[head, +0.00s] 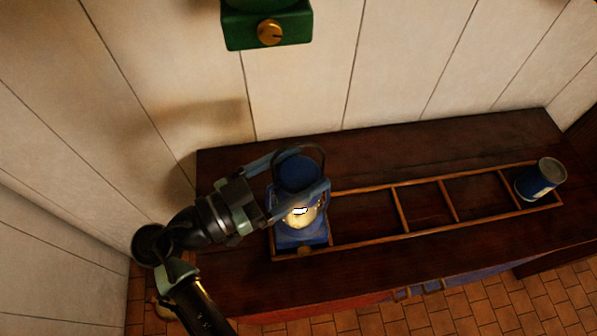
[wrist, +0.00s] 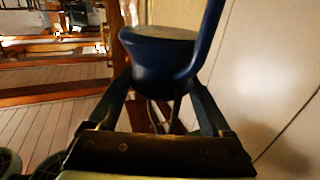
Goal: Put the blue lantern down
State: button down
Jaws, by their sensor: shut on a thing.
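The blue lantern (head: 299,235) is upright with a lit, glowing middle and a dark wire handle on top. In the head view it is at the left end of the wooden divider frame on the dark counter. My gripper (head: 296,194) reaches in from the left and is shut around the lantern's upper body. In the wrist view the lantern's blue top (wrist: 160,55) is between my two fingers. I cannot tell whether its base rests on the counter or hangs just above it.
A wooden divider frame (head: 400,208) with several empty compartments runs along the dark counter (head: 350,283). A blue can (head: 541,178) stands at its right end. A green box with a brass knob (head: 268,25) is on the white plank wall above. Tiled floor (head: 490,305) lies in front.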

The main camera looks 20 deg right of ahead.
jog(key=shift+f, duration=1.1)
grip_release()
jog(key=shift+a, duration=0.3)
jog(key=s+a+b, duration=0.1)
jog(key=a+b, duration=0.3)
jog(key=a, duration=0.7)
jog(key=shift+s+a, duration=0.2)
jog(key=shift+s, duration=0.05)
